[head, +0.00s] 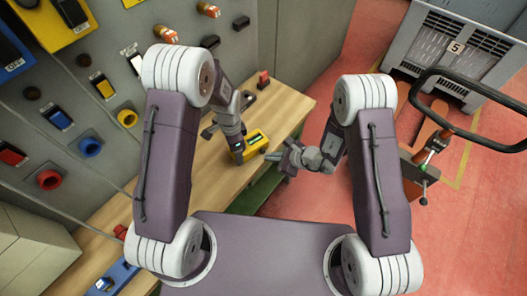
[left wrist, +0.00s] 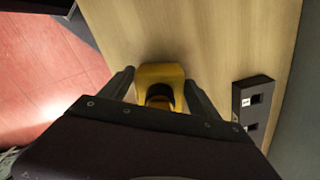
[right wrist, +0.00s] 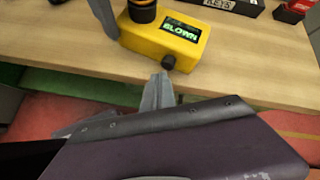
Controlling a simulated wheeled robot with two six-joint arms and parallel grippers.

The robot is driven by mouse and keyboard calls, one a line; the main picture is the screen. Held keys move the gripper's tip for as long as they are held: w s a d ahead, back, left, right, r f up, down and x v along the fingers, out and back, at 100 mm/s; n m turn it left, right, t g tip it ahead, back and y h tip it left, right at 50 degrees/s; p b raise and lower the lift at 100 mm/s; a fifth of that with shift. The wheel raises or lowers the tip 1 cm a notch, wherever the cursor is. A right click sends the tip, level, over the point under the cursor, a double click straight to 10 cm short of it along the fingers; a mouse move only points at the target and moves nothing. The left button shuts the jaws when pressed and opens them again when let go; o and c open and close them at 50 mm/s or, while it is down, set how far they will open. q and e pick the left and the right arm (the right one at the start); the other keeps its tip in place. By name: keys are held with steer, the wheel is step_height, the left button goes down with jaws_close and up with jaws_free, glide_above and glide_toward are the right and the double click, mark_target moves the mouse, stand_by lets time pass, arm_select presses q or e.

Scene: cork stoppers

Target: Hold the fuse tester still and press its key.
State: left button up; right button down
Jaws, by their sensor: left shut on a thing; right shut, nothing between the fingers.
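The yellow fuse tester (head: 258,138) stands on the wooden bench; its lit screen (right wrist: 181,29) reads "BLOWN" in green. A dark round knob (right wrist: 168,62), which looks like the key, sits at the tester's near side, and a black cylindrical part (right wrist: 141,11) rises from its top. My left gripper (head: 238,155) is shut on the tester, one finger on each side of the yellow body (left wrist: 160,73) in the left wrist view. My right gripper (right wrist: 159,80) is shut and empty, its tips just short of the knob and apart from it. It also shows in the head view (head: 276,157).
A grey panel with switches (head: 100,80) stands behind. A black-handled cart (head: 430,150) is at right.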

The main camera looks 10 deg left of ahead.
steer(key=shift+s+d, duration=0.15)
steer(key=shift+d, duration=0.05)
steer(key=s+d, duration=0.3)
steer(key=shift+s+d, duration=0.25)
steer(key=shift+s, duration=0.05)
stand_by(0.8)
arm_select(q)
steer(key=o, duration=1.9)
